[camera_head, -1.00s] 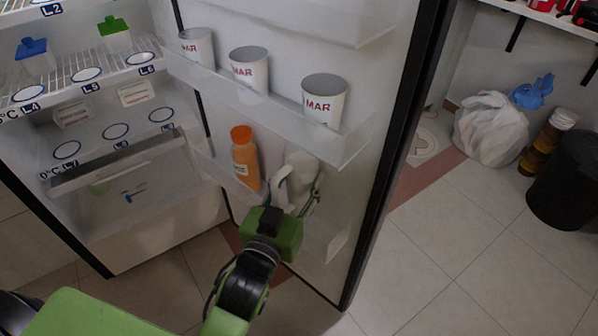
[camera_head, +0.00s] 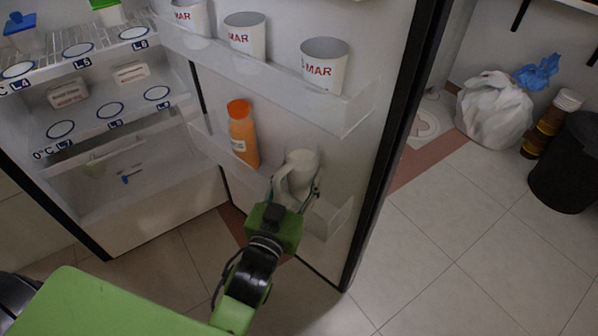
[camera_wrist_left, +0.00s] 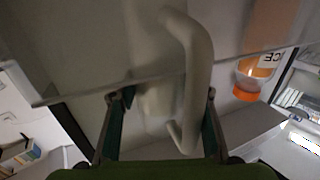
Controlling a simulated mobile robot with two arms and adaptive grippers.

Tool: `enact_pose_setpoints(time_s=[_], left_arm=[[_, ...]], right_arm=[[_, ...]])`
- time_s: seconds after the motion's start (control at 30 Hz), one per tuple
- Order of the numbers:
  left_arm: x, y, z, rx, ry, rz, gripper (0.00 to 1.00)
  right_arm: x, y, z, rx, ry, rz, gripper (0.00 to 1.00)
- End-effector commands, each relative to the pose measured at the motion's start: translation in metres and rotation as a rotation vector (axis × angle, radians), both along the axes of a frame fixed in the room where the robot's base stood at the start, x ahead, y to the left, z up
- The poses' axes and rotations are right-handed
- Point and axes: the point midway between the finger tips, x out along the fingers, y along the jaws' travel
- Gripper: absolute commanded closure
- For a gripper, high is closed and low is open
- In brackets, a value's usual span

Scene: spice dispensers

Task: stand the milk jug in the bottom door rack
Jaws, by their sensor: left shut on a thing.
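The milk jug (camera_head: 304,168) is white with a loop handle and stands roughly upright at the bottom door rack (camera_head: 333,217), right of the orange bottle. My left gripper (camera_head: 293,193) is shut on the jug from the front, its fingers on either side. In the left wrist view, which is upside down, the jug's handle (camera_wrist_left: 198,75) lies between the fingers (camera_wrist_left: 162,118) and crosses the rack's edge. The jug's lower body is blurred behind the translucent rack wall. I cannot tell whether its base touches the rack floor. My right gripper is not in view.
The orange juice bottle (camera_head: 242,134) stands in the same rack, left of the jug. The rack above (camera_head: 270,85) holds several white cups, overhanging the jug. The open fridge shelves are at left. White and blue bags (camera_head: 495,110) and a black bin (camera_head: 567,168) are on the floor at right.

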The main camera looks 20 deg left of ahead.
Motion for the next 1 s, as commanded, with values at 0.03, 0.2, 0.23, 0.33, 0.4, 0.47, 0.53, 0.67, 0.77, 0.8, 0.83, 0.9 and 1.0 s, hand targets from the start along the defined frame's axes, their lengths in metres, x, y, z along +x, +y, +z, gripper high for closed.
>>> enact_pose_setpoints(time_s=[0.03,0.2,0.23,0.33,0.4,0.47,0.53,0.67,0.77,0.8,0.83,0.9,1.0], left_arm=[[0.0,0.0,0.004,0.0,-0.007,-0.001,0.97],[0.0,0.0,0.002,0.0,-0.006,-0.001,0.97],[0.0,0.0,0.001,0.0,-0.006,-0.001,0.97],[0.0,0.0,-0.002,0.001,0.001,0.0,0.39],[0.0,0.0,-0.002,0.001,0.001,0.0,0.39],[0.0,0.0,-0.002,0.001,0.001,0.0,0.39],[0.0,0.0,-0.002,0.001,0.001,0.0,0.39],[0.0,0.0,-0.001,0.001,0.001,0.0,0.39],[-0.002,0.0,0.001,0.0,0.002,0.0,0.39],[-0.006,0.0,0.0,0.0,0.004,0.0,0.39],[-0.009,0.0,0.0,0.0,0.004,0.0,0.39],[-0.019,0.001,0.0,0.0,0.005,0.0,0.39],[-0.037,0.002,0.0,-0.001,0.006,0.001,0.39]], right_arm=[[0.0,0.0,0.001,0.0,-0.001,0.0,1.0],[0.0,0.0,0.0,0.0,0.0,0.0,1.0],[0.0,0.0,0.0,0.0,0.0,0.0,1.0],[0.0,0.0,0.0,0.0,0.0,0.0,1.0],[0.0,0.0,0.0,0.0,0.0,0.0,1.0],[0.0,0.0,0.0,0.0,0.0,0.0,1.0],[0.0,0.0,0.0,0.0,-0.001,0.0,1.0],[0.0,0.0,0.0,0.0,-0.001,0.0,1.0],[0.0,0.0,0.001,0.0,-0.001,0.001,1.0],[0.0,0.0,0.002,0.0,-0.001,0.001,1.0],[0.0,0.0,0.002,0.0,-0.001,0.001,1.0],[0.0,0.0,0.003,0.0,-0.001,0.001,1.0],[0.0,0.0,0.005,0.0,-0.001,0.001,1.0]])
